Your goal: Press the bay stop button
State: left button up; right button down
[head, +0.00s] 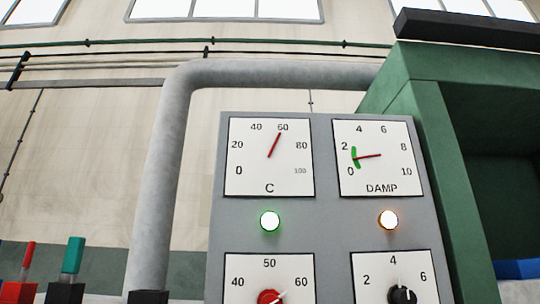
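No bay stop button can be made out in the head view. A grey control panel (325,225) fills the lower middle, and its lower part is cut off by the picture edge. It carries a C dial (262,175) with its needle near 60 and a DAMP dial (362,180) with a red needle pointing right and a green band near 0 to 2. A green lamp (270,221) and an amber lamp (388,220) are lit below them. A red knob (268,297) and a black knob (402,295) show at the bottom edge. Neither of my grippers is in view.
A thick grey pipe (170,160) rises left of the panel and bends right behind it. A green machine frame (430,130) stands at the right. A red-handled lever (28,256) and a teal-handled lever (73,255) stand at the lower left.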

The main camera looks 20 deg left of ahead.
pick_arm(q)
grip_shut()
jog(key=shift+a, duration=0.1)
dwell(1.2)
